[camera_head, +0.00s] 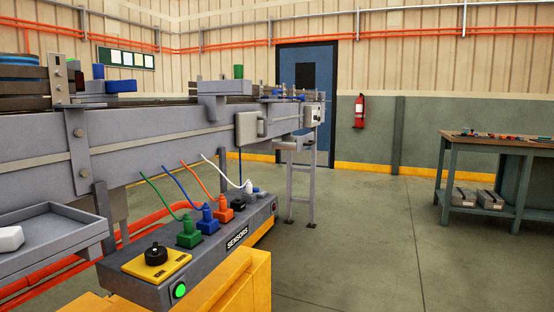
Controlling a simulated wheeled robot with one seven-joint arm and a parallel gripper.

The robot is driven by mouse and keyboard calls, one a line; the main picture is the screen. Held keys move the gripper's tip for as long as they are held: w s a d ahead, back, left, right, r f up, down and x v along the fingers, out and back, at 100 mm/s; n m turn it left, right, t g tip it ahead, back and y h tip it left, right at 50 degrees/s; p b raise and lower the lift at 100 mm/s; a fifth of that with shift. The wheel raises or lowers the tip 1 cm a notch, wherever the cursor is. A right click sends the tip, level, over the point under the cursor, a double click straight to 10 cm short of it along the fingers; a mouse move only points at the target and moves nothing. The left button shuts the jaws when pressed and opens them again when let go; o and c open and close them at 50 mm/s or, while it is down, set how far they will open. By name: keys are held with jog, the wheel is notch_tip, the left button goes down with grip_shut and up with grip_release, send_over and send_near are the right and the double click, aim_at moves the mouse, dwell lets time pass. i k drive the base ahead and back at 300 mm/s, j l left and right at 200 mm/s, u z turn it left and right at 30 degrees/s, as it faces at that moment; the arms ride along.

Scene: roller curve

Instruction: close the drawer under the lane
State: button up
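The lane (160,140) is a long grey conveyor body running from the left foreground to the back middle. At the lower left, below the lane's side, a shallow grey open-topped tray (85,213) juts towards me. It looks like a pulled-out drawer, but I cannot tell for sure; its left part is cut off by the picture edge. A white block (10,238) lies in it. My gripper is not in view.
A sensor box (150,285) with plugs and cables stands on a yellow base (245,285), right of the tray. Orange pipes (85,260) run low behind it. A workbench (490,145) stands far right. The middle floor (360,240) is clear.

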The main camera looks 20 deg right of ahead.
aim_at(293, 141)
jog(key=i+l, duration=0.2)
jog(key=i, duration=0.25)
jog(key=i+l+z, duration=0.1)
jog(key=i+l, duration=0.15)
jog(key=i, duration=0.2)
jog(key=i+l, duration=0.2)
jog(key=i, duration=0.2)
jog(key=i+l, duration=0.15)
jog(key=i, duration=0.3)
jog(key=l+z, duration=0.05)
